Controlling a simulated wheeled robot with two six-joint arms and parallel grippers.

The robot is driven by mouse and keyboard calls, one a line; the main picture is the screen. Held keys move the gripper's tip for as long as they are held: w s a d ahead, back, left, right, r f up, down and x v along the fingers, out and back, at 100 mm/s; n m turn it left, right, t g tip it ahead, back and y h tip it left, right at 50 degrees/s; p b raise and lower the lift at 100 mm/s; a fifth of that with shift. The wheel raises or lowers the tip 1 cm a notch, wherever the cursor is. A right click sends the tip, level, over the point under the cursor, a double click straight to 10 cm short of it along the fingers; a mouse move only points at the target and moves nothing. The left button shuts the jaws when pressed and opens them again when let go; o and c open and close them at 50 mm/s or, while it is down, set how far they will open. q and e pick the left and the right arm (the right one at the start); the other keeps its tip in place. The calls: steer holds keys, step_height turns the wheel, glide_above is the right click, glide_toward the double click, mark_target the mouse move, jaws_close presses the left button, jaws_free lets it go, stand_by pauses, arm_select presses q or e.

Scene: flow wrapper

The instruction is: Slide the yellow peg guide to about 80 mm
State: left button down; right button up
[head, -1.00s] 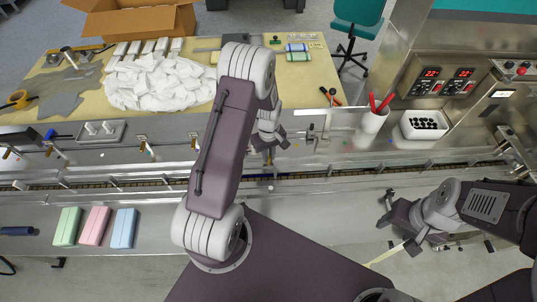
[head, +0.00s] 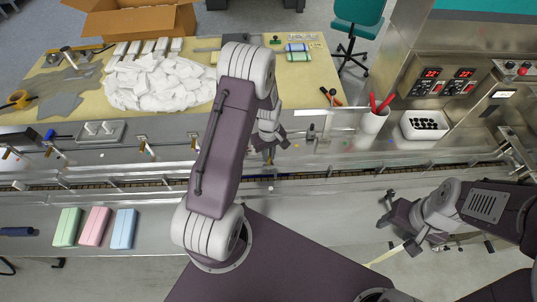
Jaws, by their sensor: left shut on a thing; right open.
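My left gripper (head: 268,146) is beyond the conveyor channel, at the rail on its far side, partly hidden by my own arm. It is shut on a small upright peg guide (head: 269,158), of which only a small yellowish part shows below the fingers. The scale and the exact reading of the guide are too small to make out. My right gripper (head: 384,208) is open and empty, over the near edge of the steel deck at the right.
Similar pegs (head: 149,150) stand along the rail to the left. A white cup with red handles (head: 372,124) and a white bin of black parts (head: 424,125) stand to the right. Green, pink and blue packs (head: 95,226) lie at the near left.

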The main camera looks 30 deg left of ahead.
arm_select(q)
steer(key=c, duration=1.4)
jaws_free()
steer(key=shift+r, duration=0.1)
steer(key=shift+c, duration=0.2)
steer(key=shift+s+d, duration=0.1)
steer(key=shift+r, duration=0.25)
step_height(320, 180, up, 9)
steer(key=b, duration=0.1)
steer(key=shift+f, duration=0.2)
